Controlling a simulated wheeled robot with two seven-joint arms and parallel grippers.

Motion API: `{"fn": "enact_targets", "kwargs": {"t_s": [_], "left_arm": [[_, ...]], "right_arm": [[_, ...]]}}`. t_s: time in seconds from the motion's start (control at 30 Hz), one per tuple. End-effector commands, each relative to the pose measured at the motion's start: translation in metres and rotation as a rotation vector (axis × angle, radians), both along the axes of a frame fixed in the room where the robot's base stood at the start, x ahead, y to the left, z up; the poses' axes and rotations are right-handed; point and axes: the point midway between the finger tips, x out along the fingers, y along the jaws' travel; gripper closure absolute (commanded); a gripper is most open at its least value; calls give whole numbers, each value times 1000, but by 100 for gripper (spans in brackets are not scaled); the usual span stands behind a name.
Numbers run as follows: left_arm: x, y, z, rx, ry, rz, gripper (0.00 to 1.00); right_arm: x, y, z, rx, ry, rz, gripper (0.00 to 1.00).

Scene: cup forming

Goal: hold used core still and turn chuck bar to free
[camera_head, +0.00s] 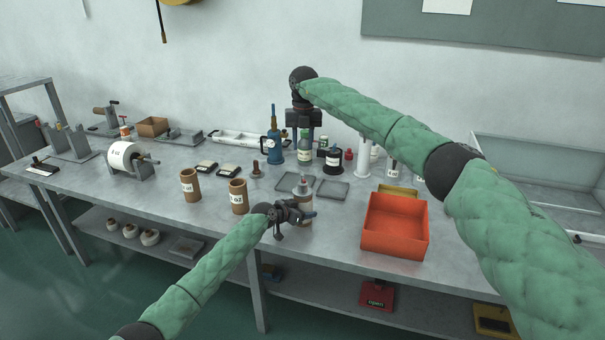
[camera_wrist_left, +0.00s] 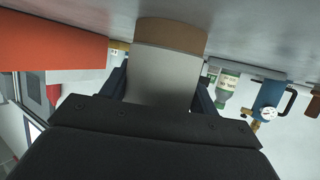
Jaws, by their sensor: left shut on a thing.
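The used core, a cylinder with a pale upper part and brown lower end (camera_wrist_left: 172,34), sits between my left gripper's dark fingers (camera_wrist_left: 160,95). In the head view, my left gripper (camera_head: 298,214) is shut around it near the table's front edge. A grey round piece with a small upright knob (camera_head: 303,188) sits on top of the core; I cannot make out a separate chuck bar. My right gripper (camera_head: 304,122) points down, well above and behind the core, over a green-and-white bottle (camera_head: 304,150). Its finger opening is unclear.
An orange-red open box (camera_head: 394,226) stands right of the core. Two brown tubes, labelled (camera_head: 191,186) and (camera_head: 238,196), stand to the left. Flat grey trays (camera_head: 333,190) lie behind the core. A blue pump-like can (camera_head: 276,148) stands behind.

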Motion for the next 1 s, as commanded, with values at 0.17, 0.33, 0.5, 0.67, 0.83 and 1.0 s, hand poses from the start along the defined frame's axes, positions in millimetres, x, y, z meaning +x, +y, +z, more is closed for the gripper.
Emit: {"fn": "enact_targets", "kwargs": {"t_s": [0.17,0.33,0.5,0.67,0.83,1.0], "left_arm": [[0,0,0,0,0,0,65],[0,0,0,0,0,0,65],[0,0,0,0,0,0,65],[0,0,0,0,0,0,65],[0,0,0,0,0,0,65],[0,0,0,0,0,0,65]], "right_arm": [[-1,2,-1,-21,-18,-37,66],[-1,2,-20,-20,-17,-39,66],[-1,1,-49,-20,-17,-38,66],[-1,1,-77,-21,-16,-38,66],[-1,2,-99,-19,-18,-38,66],[-1,1,-113,-20,-17,-37,66]]}}
